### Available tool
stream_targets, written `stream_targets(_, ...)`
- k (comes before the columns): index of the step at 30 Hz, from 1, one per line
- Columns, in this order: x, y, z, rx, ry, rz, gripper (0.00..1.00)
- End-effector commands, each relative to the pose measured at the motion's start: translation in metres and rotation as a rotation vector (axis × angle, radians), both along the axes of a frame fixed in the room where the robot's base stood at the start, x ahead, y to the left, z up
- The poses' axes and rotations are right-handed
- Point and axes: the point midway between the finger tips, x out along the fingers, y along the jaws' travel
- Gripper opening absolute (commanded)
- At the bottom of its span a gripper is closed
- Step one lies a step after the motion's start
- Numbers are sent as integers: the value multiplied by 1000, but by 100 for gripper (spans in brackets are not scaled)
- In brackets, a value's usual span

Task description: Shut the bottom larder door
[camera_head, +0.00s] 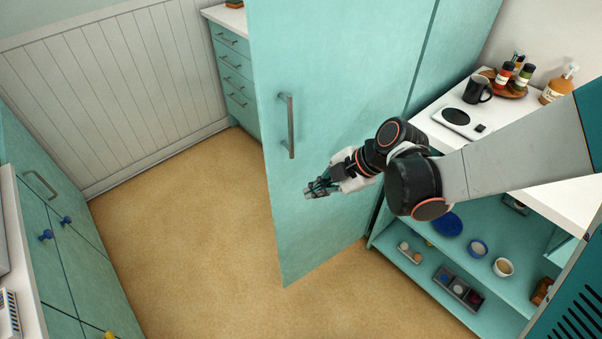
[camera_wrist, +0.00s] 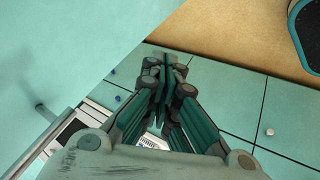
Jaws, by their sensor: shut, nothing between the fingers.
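The larder door (camera_head: 340,60) is a tall teal panel in the head view, standing open and jutting out over the floor. Its grey bar handle (camera_head: 290,125) is near its free left edge. My gripper (camera_head: 309,191) is shut and empty, in front of the handle side of the door and below the handle. I cannot tell whether it touches the door. In the wrist view the door (camera_wrist: 60,45) fills the upper left, with the handle (camera_wrist: 45,145) at lower left. The fingers (camera_wrist: 165,62) are together, pointing past the door's edge. The larder's inside is hidden.
A white counter (camera_head: 440,130) with a mug (camera_head: 477,89) and bottles is at right, above open shelves (camera_head: 385,240) holding bowls. Teal cabinets (camera_head: 60,270) line the left. Drawers (camera_head: 235,75) stand behind the door. The floor (camera_head: 190,220) left of the door is clear.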

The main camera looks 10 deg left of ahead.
Motion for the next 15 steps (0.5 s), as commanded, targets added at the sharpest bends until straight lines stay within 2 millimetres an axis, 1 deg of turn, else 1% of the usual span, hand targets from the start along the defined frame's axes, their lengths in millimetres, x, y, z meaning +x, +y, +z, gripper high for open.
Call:
stream_targets(5, 0, 8, -11, 3, -10, 28, 0)
stream_targets(7, 2, 13, -19, 3, -10, 27, 0)
stream_targets(15, 7, 43, -62, 3, -10, 27, 0)
